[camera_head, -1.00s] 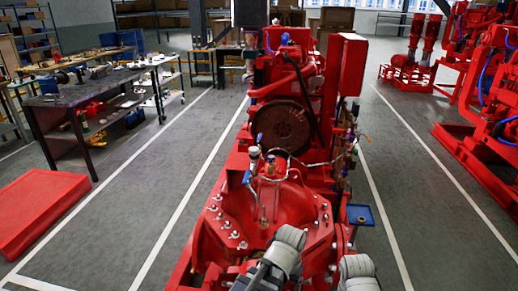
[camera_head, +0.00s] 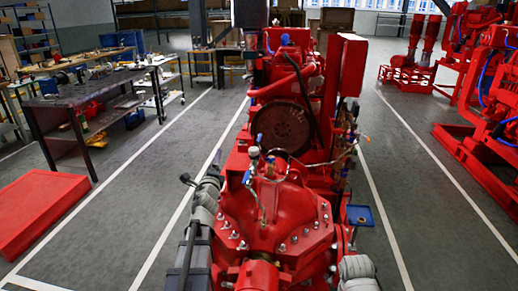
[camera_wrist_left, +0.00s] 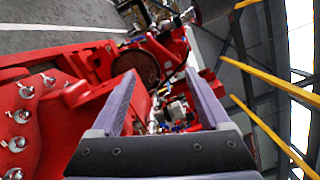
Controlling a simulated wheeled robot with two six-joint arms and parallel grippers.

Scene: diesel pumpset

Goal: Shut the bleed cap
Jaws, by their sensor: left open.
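The red pump casing (camera_head: 285,215) stands in front of the engine in the head view. Small fittings rise from its top: a silver fitting (camera_head: 253,153) with blue parts, and a brass-coloured one (camera_head: 270,162) beside it. I cannot tell for sure which is the bleed cap or whether it is shut. My left arm lies along the left side of the casing. In the left wrist view, my left gripper (camera_wrist_left: 160,73) has its two fingers wide apart with nothing held; red machinery and small fittings show beyond them. Of my right arm, only a grey link shows at the lower right; its gripper is out of view.
The dark round flywheel (camera_head: 283,127) is behind the fittings, with thin hoses running right. A blue tray (camera_head: 360,215) stands right of the casing. Bolts ring the casing. A workbench (camera_head: 85,95) and red slab (camera_head: 38,205) are at left, with clear floor between.

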